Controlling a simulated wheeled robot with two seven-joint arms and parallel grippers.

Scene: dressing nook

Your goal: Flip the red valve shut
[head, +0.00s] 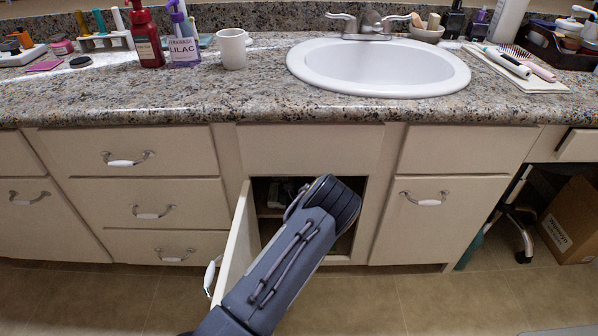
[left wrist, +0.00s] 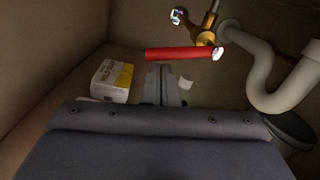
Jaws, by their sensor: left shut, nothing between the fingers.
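The red valve handle (left wrist: 180,54) shows in the left wrist view as a red bar running left from a brass valve body (left wrist: 207,37), roughly crosswise to the pipe above it. My left gripper (left wrist: 163,72) is shut and empty, its fingertips just below the handle's left half in the picture. I cannot tell whether they touch it. In the head view my left arm reaches into the open cabinet (head: 262,222) under the sink, and its gripper and the valve are hidden there. My right gripper is in neither view.
A white drain pipe (left wrist: 270,85) curves at the right inside the cabinet. A white and yellow box (left wrist: 111,80) stands left of my fingers. The open cabinet door (head: 237,240) is close along the left of my arm. The sink (head: 378,70) is above.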

